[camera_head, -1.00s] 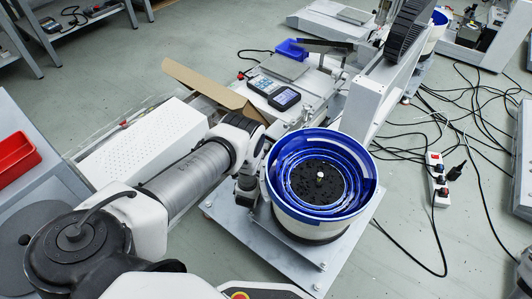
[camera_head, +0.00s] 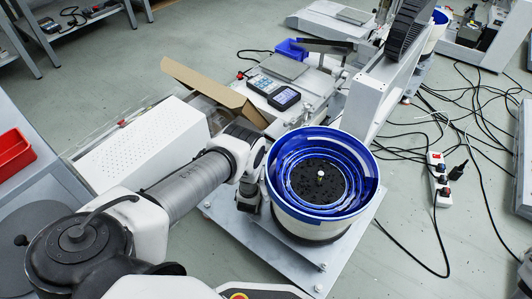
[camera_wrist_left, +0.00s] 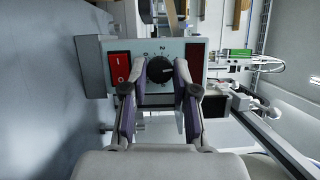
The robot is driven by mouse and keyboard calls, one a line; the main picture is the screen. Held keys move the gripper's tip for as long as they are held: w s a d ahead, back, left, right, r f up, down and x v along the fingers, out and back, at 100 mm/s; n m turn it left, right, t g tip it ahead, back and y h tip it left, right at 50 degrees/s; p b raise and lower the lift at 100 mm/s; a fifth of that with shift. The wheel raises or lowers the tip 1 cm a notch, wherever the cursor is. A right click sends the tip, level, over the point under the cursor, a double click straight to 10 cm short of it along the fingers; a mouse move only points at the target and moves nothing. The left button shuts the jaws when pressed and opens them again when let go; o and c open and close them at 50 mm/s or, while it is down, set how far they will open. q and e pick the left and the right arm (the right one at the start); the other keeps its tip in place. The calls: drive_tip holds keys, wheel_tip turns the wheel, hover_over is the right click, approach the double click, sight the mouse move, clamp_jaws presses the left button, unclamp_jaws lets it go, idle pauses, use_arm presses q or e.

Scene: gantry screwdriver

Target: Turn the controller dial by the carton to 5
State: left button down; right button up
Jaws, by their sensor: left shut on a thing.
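In the left wrist view, the black controller dial (camera_wrist_left: 160,70) sits on a grey panel with a red rocker switch (camera_wrist_left: 119,68) to its left. A light pointer mark on the dial faces right in this view. Scale marks surround the dial, but the fingers hide part of them and I cannot read the setting. My left gripper (camera_wrist_left: 160,76) is shut on the dial, with one finger on each side. In the head view, the brown carton (camera_head: 207,88) lies behind my left arm; the dial is hidden there. My right gripper is not in view.
The blue-rimmed bowl feeder (camera_head: 352,212) stands close to the right of my left wrist. A white perforated box (camera_head: 150,145) lies behind my forearm. A handheld display unit (camera_head: 284,98) lies beyond the wrist. A power strip (camera_head: 438,180) and cables lie on the floor at right.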

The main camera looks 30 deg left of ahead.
use_arm(q)
drive_tip(key=c, duration=0.9)
unclamp_jaws()
drive_tip(key=v, duration=1.2)
